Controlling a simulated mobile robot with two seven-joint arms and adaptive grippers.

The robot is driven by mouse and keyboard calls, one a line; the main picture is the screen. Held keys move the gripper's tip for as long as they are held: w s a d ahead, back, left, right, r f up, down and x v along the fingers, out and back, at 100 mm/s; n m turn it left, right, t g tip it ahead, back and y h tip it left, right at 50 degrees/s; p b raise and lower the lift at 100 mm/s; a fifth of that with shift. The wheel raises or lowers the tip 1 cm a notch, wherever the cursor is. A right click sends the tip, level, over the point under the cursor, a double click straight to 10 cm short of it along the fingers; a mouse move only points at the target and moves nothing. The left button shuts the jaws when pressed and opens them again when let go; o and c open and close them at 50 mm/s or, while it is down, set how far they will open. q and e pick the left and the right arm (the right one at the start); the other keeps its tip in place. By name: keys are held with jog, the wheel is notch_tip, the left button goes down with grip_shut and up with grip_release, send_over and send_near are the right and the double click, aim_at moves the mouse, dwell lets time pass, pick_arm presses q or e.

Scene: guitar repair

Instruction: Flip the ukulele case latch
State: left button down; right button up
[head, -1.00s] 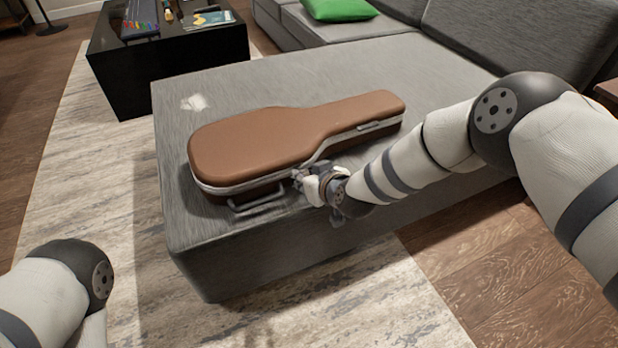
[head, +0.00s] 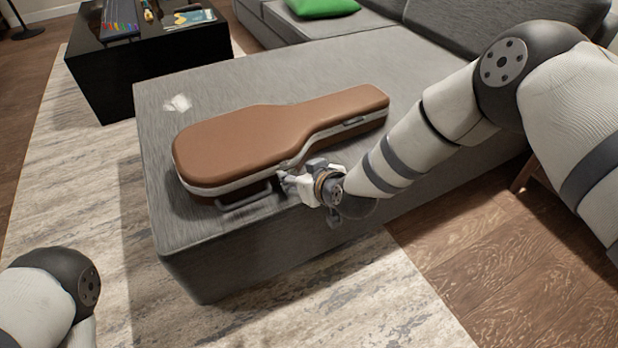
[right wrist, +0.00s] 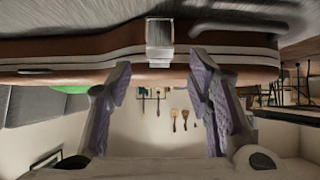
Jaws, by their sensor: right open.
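The brown ukulele case (head: 260,135) lies closed on the grey sofa seat, with a pale metal band around its side. My right gripper (head: 284,182) is at the near side of the case, beside its narrowing waist. In the right wrist view, the open fingers (right wrist: 160,78) show below the case edge, and a square metal latch (right wrist: 160,33) sits on the band between and above them. The gap between the fingers is empty. In the head view the gripper hides this latch. My left gripper is out of view; only part of the left arm shows.
A metal handle (head: 245,199) sticks out from the case's near side, left of the gripper. Another metal fitting (head: 353,121) is near the narrow end. A black table (head: 150,62) stands behind left. The seat (head: 225,255) in front of the case is bare.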

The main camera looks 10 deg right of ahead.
jog(key=v, duration=0.8)
jog(key=shift+s, duration=0.15)
